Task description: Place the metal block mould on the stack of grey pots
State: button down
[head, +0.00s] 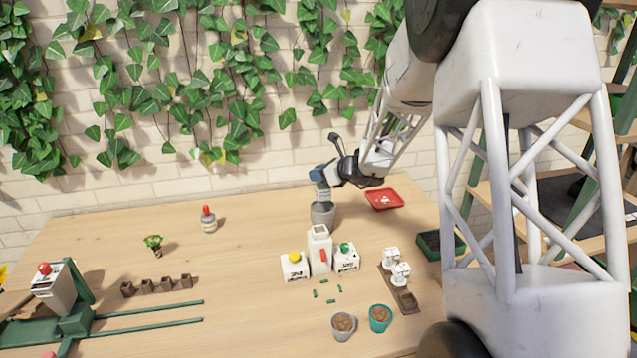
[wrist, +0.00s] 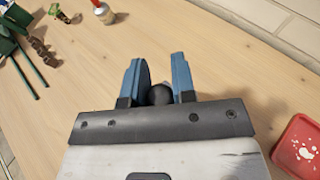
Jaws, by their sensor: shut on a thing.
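My gripper (head: 321,180) is at the back middle of the table, pointing down, with its blue fingers shut on the metal block mould (head: 323,193). In the wrist view, the mould's dark round knob (wrist: 159,95) sits between the fingers (wrist: 157,72). The rest of the mould is hidden there. In the head view, the mould's grey body shows just below the fingers, at the mouth of the stack of grey pots (head: 322,215). The stack stands upright on the table. I cannot tell whether the mould touches it.
White dispensers with yellow (head: 294,265), red (head: 319,250) and green (head: 346,258) parts stand just in front of the stack. A red tray (head: 384,199) lies to its right. A red-capped bottle (head: 208,220) stands to the left. Two soil-filled pots (head: 380,318) are near the front. The table between bottle and stack is clear.

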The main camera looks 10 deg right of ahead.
aim_at(319, 184)
jog(key=shift+f, duration=1.5)
jog(key=shift+f, duration=0.15)
jog(key=c, duration=0.9)
grip_release()
jog(key=shift+c, duration=0.2)
jog(key=shift+s+d+r, duration=0.1)
jog(key=shift+r, duration=0.1)
jog(key=v, duration=1.1)
jog(key=shift+s+d, duration=0.2)
jog(key=shift+s, duration=0.05)
jog(key=shift+a+r, duration=0.1)
jog(key=shift+r, duration=0.1)
